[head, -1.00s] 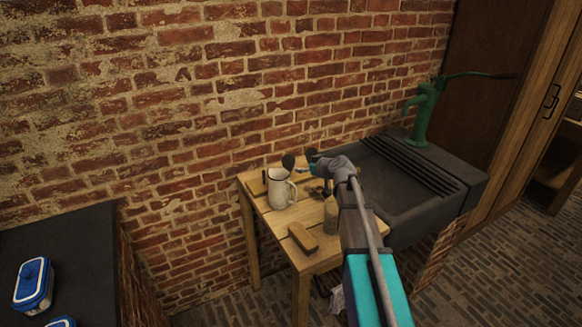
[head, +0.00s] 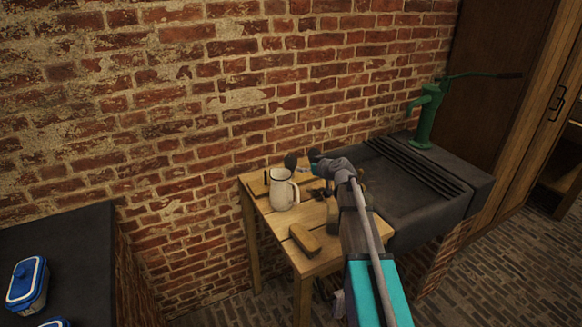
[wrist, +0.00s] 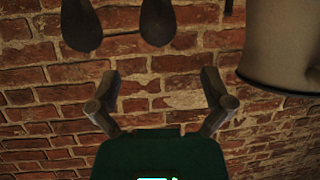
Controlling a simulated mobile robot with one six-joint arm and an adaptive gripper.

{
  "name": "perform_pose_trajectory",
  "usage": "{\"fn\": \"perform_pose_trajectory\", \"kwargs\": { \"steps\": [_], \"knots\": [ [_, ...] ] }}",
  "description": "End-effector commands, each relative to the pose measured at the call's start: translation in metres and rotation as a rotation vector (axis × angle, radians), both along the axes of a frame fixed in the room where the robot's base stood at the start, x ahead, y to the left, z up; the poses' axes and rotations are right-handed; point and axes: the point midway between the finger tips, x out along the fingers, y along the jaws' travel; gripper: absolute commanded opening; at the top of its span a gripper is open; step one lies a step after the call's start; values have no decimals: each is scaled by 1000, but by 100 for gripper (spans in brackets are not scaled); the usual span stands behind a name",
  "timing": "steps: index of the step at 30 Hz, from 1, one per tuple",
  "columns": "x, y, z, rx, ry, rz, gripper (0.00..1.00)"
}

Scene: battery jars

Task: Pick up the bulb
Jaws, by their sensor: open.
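I cannot pick out the bulb for certain. In the head view my gripper (head: 316,162) is over the back of a slatted wooden table (head: 263,205), just right of a cream jug (head: 282,191). In the wrist view my gripper (wrist: 160,82) has its two fingers spread, with only brick wall seen between them. Two dark rounded, spoon-like shapes (wrist: 80,27) (wrist: 157,22) hang from the top edge there, apart from the fingers. The jug also shows at the upper right (wrist: 282,50). One dark rounded head (head: 290,160) stands behind the jug in the head view.
A brown block or brush (head: 304,240) lies near the table's front. A brownish bottle (head: 333,213) is partly hidden by my arm. A dark sink (head: 405,190) with a green pump (head: 426,115) is at right. The brick wall (head: 200,90) rises close behind.

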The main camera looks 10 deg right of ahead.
Motion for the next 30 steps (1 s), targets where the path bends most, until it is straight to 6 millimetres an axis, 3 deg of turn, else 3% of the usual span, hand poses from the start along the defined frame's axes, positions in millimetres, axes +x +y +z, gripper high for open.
{"fn": "perform_pose_trajectory", "kwargs": {
  "steps": [13, 30],
  "knots": [
    [54, 23, -26, 0, 0, -1, 100],
    [62, 27, -29, 0, 0, -2, 100]
  ]
}}
